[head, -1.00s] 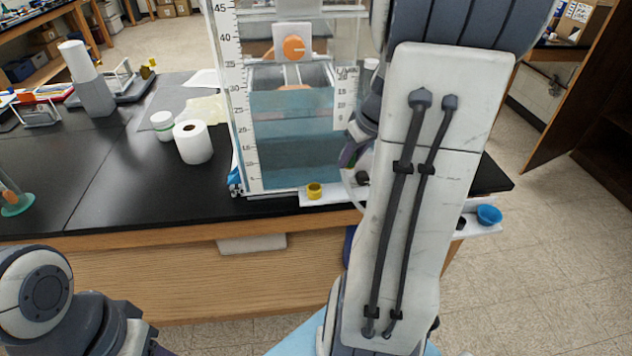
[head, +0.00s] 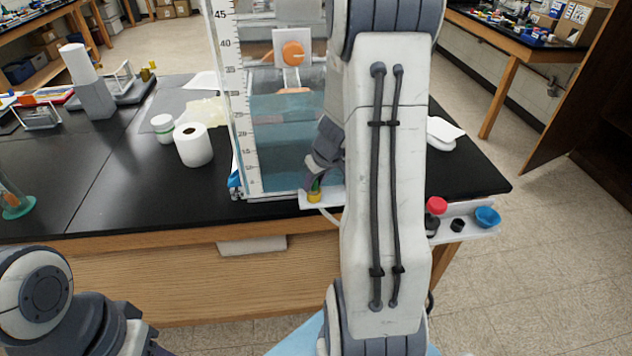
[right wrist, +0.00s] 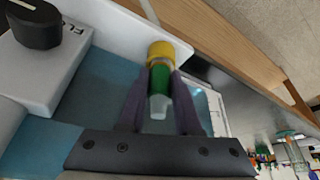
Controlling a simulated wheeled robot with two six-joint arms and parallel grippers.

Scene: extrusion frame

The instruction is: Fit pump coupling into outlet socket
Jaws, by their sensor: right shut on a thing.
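The outlet socket, taken as the yellow ring (head: 314,198), sits on a white ledge at the front of the water tank; it also shows in the right wrist view (right wrist: 160,50). My right gripper (head: 316,184) is shut on the green pump coupling (right wrist: 160,77). The coupling lines up with the yellow ring, and a pale band shows between them. I cannot tell whether the coupling's end is inside the ring or only against it. A pale translucent end of the coupling points back between the fingers. My left gripper is not in view.
The tank (head: 285,140) stands behind the gripper. A white shelf (head: 475,235) holds a blue cup (head: 487,217), a black cap (head: 457,225) and a red-topped item (head: 436,206). A black knob (right wrist: 35,22) is near in the wrist view. A paper roll (head: 193,145) stands left.

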